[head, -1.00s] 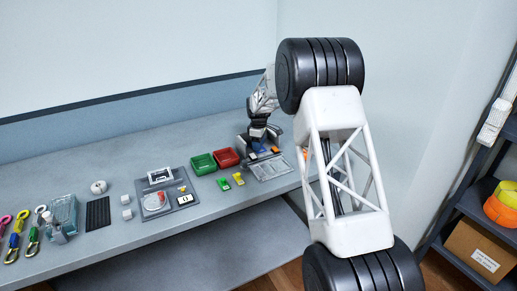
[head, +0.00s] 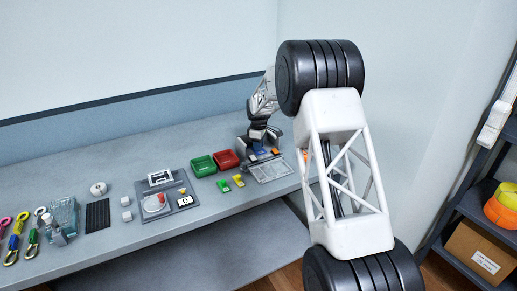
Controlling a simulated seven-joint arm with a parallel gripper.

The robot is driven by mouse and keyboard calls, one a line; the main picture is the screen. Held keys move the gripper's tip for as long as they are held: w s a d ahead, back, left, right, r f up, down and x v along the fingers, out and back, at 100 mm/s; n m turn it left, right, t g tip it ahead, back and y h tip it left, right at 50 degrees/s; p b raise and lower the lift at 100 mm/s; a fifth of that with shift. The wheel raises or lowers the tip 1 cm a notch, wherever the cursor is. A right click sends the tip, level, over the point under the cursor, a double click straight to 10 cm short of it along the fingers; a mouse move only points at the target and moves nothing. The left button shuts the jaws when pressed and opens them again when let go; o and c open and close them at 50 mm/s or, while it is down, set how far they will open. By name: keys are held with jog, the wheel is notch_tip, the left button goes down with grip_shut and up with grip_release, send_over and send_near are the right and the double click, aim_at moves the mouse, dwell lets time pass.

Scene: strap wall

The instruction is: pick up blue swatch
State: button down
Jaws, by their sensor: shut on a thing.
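The blue swatch (head: 258,148) is a small blue piece at the tips of my gripper (head: 257,144), over the grey sample holder (head: 243,153) at the right end of the bench. My gripper points down and is shut on the blue swatch. The fingers partly cover it, and at this size I cannot tell whether it is clear of the holder. An orange swatch (head: 276,151) lies just to the right in the same holder.
A red bin (head: 226,159) and a green bin (head: 203,166) stand left of the holder. A clear ribbed tray (head: 270,171) lies in front of the holder. A grey fixture (head: 168,204) stands further left.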

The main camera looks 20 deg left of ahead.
jog(key=shift+r, duration=0.15)
jog(key=shift+r, duration=1.55)
jog(key=shift+s+d+r, duration=0.1)
jog(key=shift+s+r, duration=0.05)
jog(key=s+d, duration=0.2)
jog(key=s, duration=0.2)
jog(key=s+d+r, duration=0.1)
jog(key=s+d, duration=0.1)
jog(key=s, duration=0.3)
jog(key=s+d, duration=0.3)
jog(key=s, duration=0.1)
jog(key=shift+s+r, duration=0.2)
jog(key=shift+s, duration=0.2)
jog(key=w+a+r, duration=0.1)
jog(key=a, duration=1.7)
jog(key=shift+w+r, duration=0.25)
jog(key=shift+r, duration=0.15)
jog(key=shift+f, duration=0.15)
